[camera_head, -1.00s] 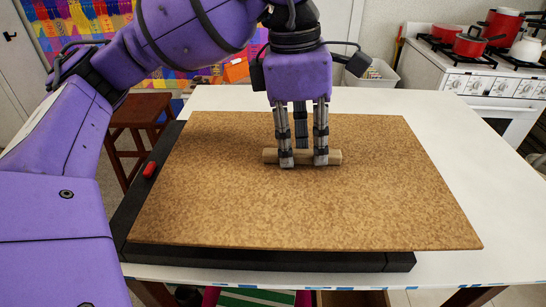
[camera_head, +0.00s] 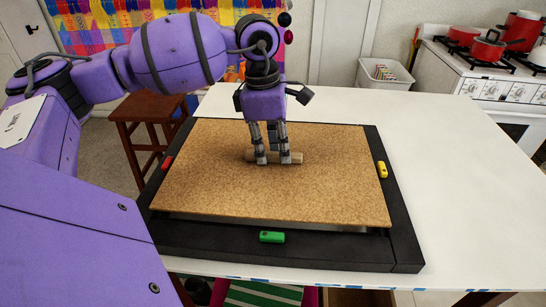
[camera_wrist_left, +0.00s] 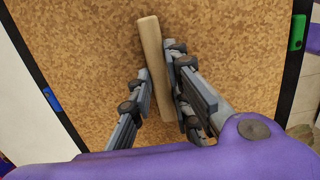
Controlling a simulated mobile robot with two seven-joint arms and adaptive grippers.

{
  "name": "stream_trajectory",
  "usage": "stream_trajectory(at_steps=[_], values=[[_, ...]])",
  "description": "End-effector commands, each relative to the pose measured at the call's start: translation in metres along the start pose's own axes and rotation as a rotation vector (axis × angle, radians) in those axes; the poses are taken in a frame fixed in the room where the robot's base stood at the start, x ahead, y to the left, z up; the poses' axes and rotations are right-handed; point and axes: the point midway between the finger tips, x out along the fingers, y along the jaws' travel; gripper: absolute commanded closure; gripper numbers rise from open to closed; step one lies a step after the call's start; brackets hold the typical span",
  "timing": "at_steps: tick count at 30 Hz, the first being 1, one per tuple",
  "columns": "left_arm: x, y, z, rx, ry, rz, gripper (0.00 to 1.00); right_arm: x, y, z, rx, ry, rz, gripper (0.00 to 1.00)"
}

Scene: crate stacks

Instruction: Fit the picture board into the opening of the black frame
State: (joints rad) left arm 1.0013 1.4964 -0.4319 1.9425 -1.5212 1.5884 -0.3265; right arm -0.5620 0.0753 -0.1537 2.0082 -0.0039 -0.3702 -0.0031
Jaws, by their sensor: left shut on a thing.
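The picture board (camera_head: 330,180) is a brown cork-like panel with a light wooden bar handle (camera_head: 292,158) on top. It lies over the opening of the black frame (camera_head: 330,248) on the white table. My left gripper (camera_head: 272,160) is shut on the handle. The left wrist view shows the handle (camera_wrist_left: 152,60) between the fingers. The board's underside is hidden.
The frame carries a red tab (camera_head: 167,163) left, a yellow tab (camera_head: 382,169) right and a green tab (camera_head: 271,237) in front. A blue tab (camera_wrist_left: 52,99) shows in the left wrist view. The white table (camera_head: 460,200) is clear to the right. A stool (camera_head: 140,112) stands behind left.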

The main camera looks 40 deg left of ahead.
Motion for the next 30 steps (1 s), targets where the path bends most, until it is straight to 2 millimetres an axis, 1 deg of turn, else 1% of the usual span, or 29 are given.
stream_trajectory(at_steps=[3, 6, 13, 17, 18, 22, 30], values=[[0.018, -0.001, -0.002, -0.001, 0.000, -0.001, 1.00, -0.001, 0.000, -0.002, -0.001, 0.003, 0.000, 0.60], [0.027, 0.000, -0.003, -0.001, -0.001, 0.002, 1.00, -0.001, 0.000, -0.003, -0.001, 0.004, 0.000, 0.60], [0.028, 0.000, -0.003, -0.001, -0.001, 0.003, 1.00, -0.001, 0.000, -0.002, -0.001, 0.003, -0.001, 0.60], [0.032, 0.000, -0.004, -0.001, 0.000, 0.001, 1.00, 0.000, 0.000, 0.001, -0.001, -0.002, -0.001, 0.60], [0.033, -0.001, -0.004, -0.002, 0.001, 0.000, 0.81, 0.000, 0.000, 0.001, -0.001, -0.002, -0.001, 0.60], [0.032, 0.000, -0.004, -0.002, 0.001, 0.001, 0.64, 0.000, 0.000, 0.001, -0.002, -0.002, -0.001, 0.60], [0.032, 0.000, -0.004, -0.002, 0.001, 0.000, 0.64, 0.000, 0.000, 0.001, -0.001, -0.002, -0.001, 0.60]])
